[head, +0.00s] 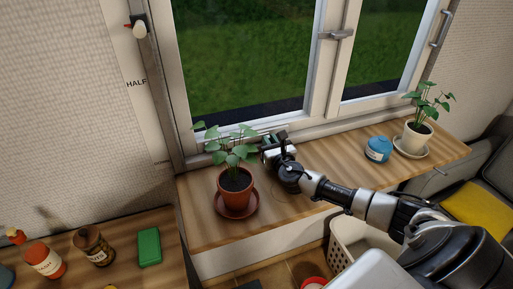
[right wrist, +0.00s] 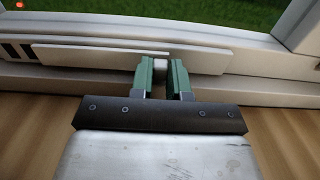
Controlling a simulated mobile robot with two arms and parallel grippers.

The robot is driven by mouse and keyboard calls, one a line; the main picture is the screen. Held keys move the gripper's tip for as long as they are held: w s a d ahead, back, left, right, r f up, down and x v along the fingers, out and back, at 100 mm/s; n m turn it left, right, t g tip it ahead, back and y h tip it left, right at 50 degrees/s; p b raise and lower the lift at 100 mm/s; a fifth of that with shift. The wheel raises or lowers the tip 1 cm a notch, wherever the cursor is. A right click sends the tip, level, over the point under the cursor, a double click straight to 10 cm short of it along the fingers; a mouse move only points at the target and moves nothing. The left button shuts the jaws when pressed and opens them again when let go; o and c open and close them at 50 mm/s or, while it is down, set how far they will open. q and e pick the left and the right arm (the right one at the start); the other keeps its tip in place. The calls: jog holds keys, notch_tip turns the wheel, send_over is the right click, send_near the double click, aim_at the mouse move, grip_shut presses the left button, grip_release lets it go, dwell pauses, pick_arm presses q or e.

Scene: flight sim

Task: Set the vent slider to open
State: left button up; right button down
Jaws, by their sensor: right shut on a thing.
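The vent slider (right wrist: 95,57) is a long pale plate on the lower window frame in the right wrist view. Several dark slots (right wrist: 12,50) show at its left end; the rest of the vent behind the plate is hidden. In the head view the right gripper (head: 274,142) is at the base of the window, just right of the left potted plant. The left gripper is not in view.
A plant in a terracotta pot (head: 235,188) stands close to the left of my right gripper. The wooden top (head: 325,162) between is clear. A knob (head: 138,27) sits above a "HALF" label.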

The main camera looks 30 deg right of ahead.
jog(key=d, duration=0.2)
jog(key=s+d+b, duration=0.1)
jog(key=d, duration=0.2)
jog(key=shift+s+d+b, duration=0.1)
jog(key=shift+b, duration=0.2)
jog(key=c, duration=1.1)
grip_release()
jog(key=shift+d, duration=0.15)
jog(key=shift+s, duration=0.1)
jog(key=v, duration=1)
jog(key=shift+s+b, duration=0.3)
jog(key=shift+s, duration=0.05)
jog(key=shift+s+f, duration=0.1)
